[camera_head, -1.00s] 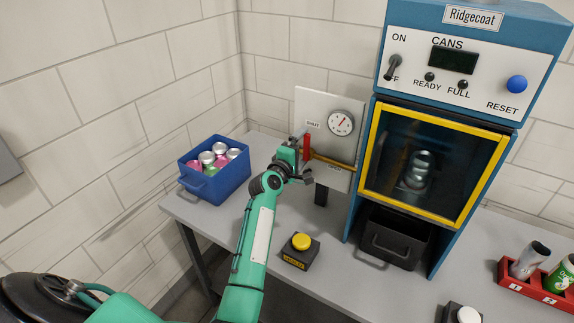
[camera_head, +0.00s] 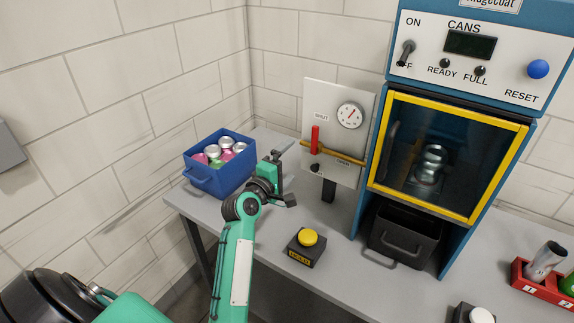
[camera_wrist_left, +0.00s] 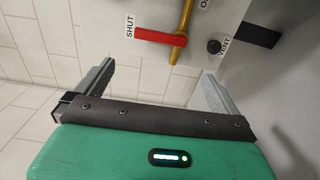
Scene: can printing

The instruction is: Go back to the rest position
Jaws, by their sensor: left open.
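My left gripper (camera_head: 280,153) is open and empty, between the blue crate and the valve panel. In the left wrist view its two fingers (camera_wrist_left: 155,85) stand wide apart with only wall tiles between them. The red valve handle (camera_wrist_left: 160,38) is beyond the fingers and apart from them. In the head view the red handle (camera_head: 315,138) stands upright on the yellow pipe (camera_head: 335,155), on a pale panel (camera_head: 337,100) with a round gauge (camera_head: 350,115). My right gripper is in neither view.
A blue crate (camera_head: 228,183) of cans stands at the back left. A yellow button (camera_head: 307,237) on a dark box is at the front. The blue machine's yellow-framed window (camera_head: 376,140) is above a black bin (camera_head: 400,238). A red rack (camera_head: 540,285) is at right.

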